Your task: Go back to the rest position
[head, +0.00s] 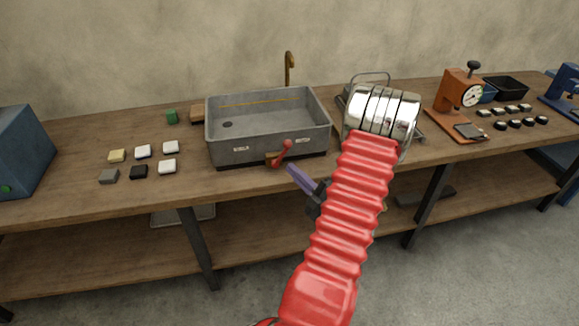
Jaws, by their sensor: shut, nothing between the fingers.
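My gripper (301,180) shows just left of my red ribbed arm, in front of the workbench's front edge. Its purple-grey fingers are together, with nothing seen between them, and point up and left. Part of its dark body is hidden behind my arm. The fingertips appear just below a red crank handle (282,153) at the front of the grey sink (222,147). I cannot tell the exact gap between them.
My arm hides part of the bench right of the sink. Floor is clear in front.

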